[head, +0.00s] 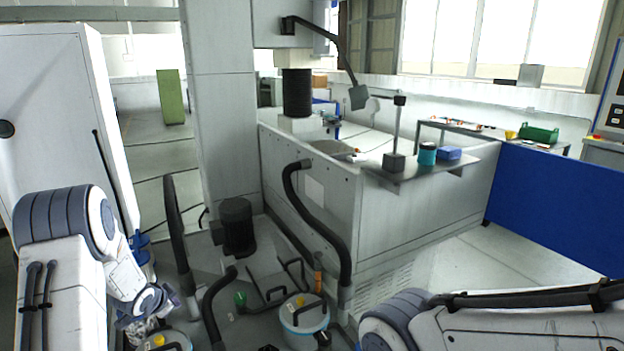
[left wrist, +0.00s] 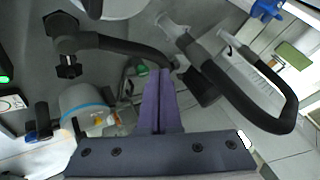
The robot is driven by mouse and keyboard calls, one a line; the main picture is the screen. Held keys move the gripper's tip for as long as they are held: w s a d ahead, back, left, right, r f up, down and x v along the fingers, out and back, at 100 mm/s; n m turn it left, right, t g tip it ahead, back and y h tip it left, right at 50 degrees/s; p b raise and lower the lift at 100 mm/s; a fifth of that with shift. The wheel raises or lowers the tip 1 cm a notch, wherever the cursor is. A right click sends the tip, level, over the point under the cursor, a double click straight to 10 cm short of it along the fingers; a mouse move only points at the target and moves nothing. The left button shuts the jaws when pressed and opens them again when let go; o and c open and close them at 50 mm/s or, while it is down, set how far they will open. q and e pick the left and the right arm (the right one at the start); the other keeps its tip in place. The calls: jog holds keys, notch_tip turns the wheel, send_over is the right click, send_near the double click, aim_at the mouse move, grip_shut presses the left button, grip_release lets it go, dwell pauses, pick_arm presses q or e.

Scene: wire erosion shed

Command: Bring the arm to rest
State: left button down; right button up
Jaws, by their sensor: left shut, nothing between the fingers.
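My left arm (head: 65,225) comes in at the lower left of the head view and bends down. Its wrist and gripper (head: 148,308) hang low over the floor-level equipment; the fingertips are hard to make out there. In the left wrist view the two purple fingers of the left gripper (left wrist: 160,80) lie flat together, shut and empty. My right arm (head: 500,322) crosses the lower right of the head view; its gripper is out of view.
Black hoses (head: 318,225), a dark motor (head: 237,226) and a white canister (head: 303,321) crowd the floor below the machine (head: 310,200). A handle-like black tube (left wrist: 272,118) shows right of the fingers in the left wrist view. Open floor (head: 455,265) lies to the right.

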pick_arm(q)
jog(key=s+d+r+g, duration=0.1)
jog(key=d+r, duration=0.2)
jog(key=d, duration=0.3)
jog(key=s+d+r, duration=0.1)
jog(key=d+r, duration=0.3)
jog(key=d, duration=0.3)
jog(key=s+d+r+g+h, duration=0.15)
jog(key=s+d+r, duration=0.35)
jog(key=s+d, duration=0.75)
jog(key=s+d+r+g, duration=0.1)
jog(key=s+d, duration=0.4)
jog(key=s, duration=0.6)
jog(key=s+d+r+g, duration=0.2)
jog(key=s+d+g, duration=0.2)
jog(key=s, duration=0.7)
jog(key=shift+s+d+r+h, duration=0.3)
jog(key=shift+d+h, duration=0.05)
jog(key=shift+d, duration=0.25)
jog(key=shift+g, duration=0.25)
